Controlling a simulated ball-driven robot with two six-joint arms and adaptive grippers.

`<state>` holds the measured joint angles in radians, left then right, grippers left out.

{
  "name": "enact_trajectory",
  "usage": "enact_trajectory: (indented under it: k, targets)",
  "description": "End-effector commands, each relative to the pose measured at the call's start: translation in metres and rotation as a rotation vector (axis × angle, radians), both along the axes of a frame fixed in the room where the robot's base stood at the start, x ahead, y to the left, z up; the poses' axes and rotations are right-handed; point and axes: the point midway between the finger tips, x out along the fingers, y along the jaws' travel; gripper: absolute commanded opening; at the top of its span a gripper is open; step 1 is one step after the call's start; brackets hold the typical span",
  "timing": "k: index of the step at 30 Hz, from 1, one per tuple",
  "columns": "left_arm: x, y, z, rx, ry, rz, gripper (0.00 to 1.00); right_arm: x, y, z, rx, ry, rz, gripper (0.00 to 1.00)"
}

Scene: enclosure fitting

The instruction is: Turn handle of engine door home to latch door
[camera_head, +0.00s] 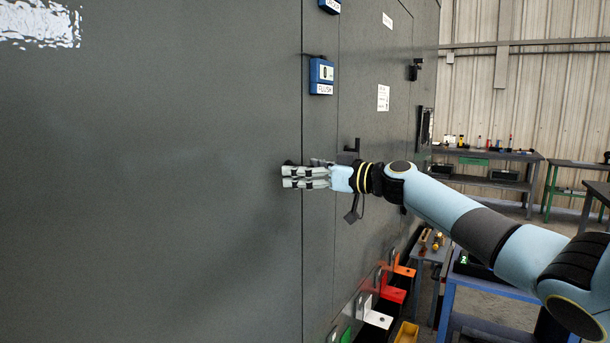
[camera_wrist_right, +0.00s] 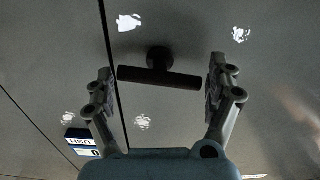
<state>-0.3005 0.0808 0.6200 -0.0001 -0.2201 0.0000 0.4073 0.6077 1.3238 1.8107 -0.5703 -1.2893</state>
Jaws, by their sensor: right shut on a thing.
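The dark T-shaped handle (camera_wrist_right: 158,78) stands out from the grey engine door (camera_wrist_right: 50,60) in the right wrist view. Its bar lies nearly level across that picture, tilted slightly down to the right. My right gripper (camera_wrist_right: 162,88) has one finger at each end of the bar and is shut on it. In the head view my right gripper (camera_head: 288,177) is against the grey door (camera_head: 180,170), left of a vertical seam, and hides most of the handle. My left gripper is in neither view.
Several coloured brackets (camera_head: 378,319) stick out along the wall's foot. A blue-framed bench (camera_head: 490,285) stands below my right arm. Shelves (camera_head: 490,155) stand behind.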

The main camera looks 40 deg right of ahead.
Motion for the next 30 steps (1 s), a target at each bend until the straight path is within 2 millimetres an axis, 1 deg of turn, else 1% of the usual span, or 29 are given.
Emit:
enact_trajectory:
  k: [1,6,8,12,13,23,26,27,30]
  targets:
    - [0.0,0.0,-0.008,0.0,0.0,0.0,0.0,0.001,-0.002,0.0,0.023,0.002,-0.005,0.57]
    - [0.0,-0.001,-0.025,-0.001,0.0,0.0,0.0,0.001,-0.003,-0.001,0.147,0.054,-0.007,0.55]
    - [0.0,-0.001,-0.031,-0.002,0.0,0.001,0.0,0.001,-0.003,-0.002,0.198,0.075,-0.007,0.48]
    - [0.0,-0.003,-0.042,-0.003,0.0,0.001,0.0,0.001,-0.004,-0.004,0.32,0.13,-0.01,0.27]
    - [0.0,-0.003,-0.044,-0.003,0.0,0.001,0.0,0.001,-0.004,-0.005,0.346,0.142,-0.011,0.25]
    - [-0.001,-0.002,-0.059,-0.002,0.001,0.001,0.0,0.0,-0.003,-0.01,0.636,0.272,-0.012,0.24]
    - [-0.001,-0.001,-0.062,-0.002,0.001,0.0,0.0,-0.001,-0.002,-0.01,0.724,0.311,-0.012,0.17]
    - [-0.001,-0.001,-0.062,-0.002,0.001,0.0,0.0,-0.001,-0.002,-0.01,0.76,0.326,-0.011,0.11]
    - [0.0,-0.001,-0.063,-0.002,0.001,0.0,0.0,-0.001,-0.001,-0.01,0.848,0.362,-0.011,0.16]
